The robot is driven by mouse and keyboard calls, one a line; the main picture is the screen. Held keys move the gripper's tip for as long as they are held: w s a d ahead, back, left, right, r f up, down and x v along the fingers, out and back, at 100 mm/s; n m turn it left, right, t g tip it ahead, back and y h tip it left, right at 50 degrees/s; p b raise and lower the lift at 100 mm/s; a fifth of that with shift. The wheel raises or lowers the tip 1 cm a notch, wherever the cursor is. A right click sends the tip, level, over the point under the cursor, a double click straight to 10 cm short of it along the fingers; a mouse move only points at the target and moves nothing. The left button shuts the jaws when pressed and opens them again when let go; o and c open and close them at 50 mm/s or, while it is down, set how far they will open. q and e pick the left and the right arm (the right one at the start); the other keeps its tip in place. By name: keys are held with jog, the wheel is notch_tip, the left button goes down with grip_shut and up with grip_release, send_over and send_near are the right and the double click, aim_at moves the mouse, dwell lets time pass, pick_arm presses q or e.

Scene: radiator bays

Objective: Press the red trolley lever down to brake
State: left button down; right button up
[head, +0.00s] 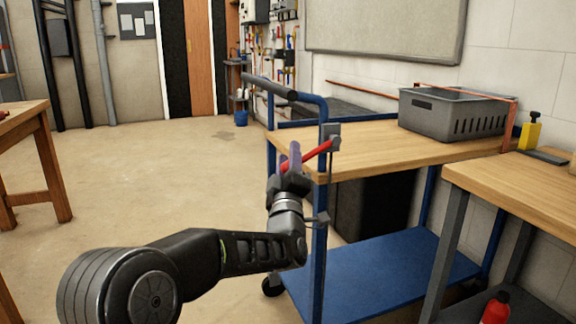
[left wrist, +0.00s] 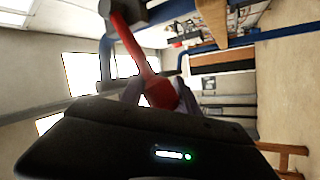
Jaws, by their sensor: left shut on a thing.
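The red lever (head: 319,153) is fixed to a grey bracket on the near corner post of the blue trolley (head: 320,258). In the head view it slopes from the bracket down to the left, to my left gripper (head: 291,164). My left gripper is shut on the lever's free end. In the left wrist view the red lever (left wrist: 138,48) runs from its dark pivot at the top to a wider red end between the fingers (left wrist: 160,92). The fingers partly hide that end. My right gripper is in neither view.
A grey crate (head: 455,113) stands on the trolley's wooden top. A workbench (head: 520,190) with a yellow item (head: 530,134) is close at right, and a red bottle (head: 496,308) is below it. Another wooden table (head: 30,125) stands at left. The floor between is clear.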

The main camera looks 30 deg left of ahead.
pick_arm(q)
jog(key=shift+w+d+f+h, duration=0.2)
jog(key=shift+d+f+h, duration=0.15)
jog(key=shift+f, duration=0.1)
jog(key=c, duration=1)
grip_release()
jog(key=shift+o, duration=0.5)
jog(key=shift+r, duration=0.1)
jog(key=p+v, duration=0.1)
jog(key=v, duration=0.6)
jog(key=shift+s+d+f, duration=0.15)
jog(key=shift+s+f, duration=0.1)
